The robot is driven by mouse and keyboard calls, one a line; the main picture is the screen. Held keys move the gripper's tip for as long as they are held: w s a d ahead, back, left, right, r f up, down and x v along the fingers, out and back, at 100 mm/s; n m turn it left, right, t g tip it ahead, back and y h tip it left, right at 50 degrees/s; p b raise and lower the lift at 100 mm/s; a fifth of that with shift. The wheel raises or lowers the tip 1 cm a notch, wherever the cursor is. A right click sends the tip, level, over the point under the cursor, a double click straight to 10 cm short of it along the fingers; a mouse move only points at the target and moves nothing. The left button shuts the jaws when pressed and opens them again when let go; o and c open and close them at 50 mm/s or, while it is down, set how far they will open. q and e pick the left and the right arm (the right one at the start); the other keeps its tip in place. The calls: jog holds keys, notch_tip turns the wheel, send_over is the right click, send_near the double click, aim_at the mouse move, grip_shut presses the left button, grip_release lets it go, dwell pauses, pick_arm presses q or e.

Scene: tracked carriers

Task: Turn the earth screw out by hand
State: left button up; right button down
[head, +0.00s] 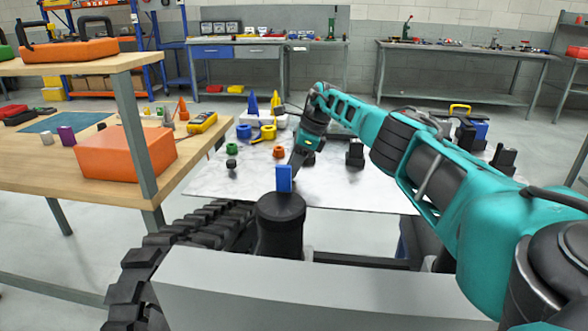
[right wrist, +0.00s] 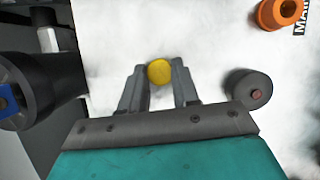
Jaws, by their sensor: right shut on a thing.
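My right gripper (head: 297,160) reaches down over the white panel in the head view. In the right wrist view its two fingers (right wrist: 159,84) are shut on a yellow round head (right wrist: 159,72), seen end-on, which looks like the earth screw. The head sits between the fingertips, over the white surface. How far its thread is in cannot be seen. In the head view the gripper hides the screw. My left gripper is in neither view.
A dark knob with a red centre (right wrist: 248,88) stands right of the fingers. An orange ring (right wrist: 277,13) lies beyond it. A black post with a blue block (head: 284,180) stands nearer. A workbench with an orange box (head: 125,155) is at left.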

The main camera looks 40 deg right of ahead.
dwell(0.4)
jog(key=c, duration=0.8)
grip_release()
jog(key=p+v, duration=0.3)
jog(key=v, duration=1)
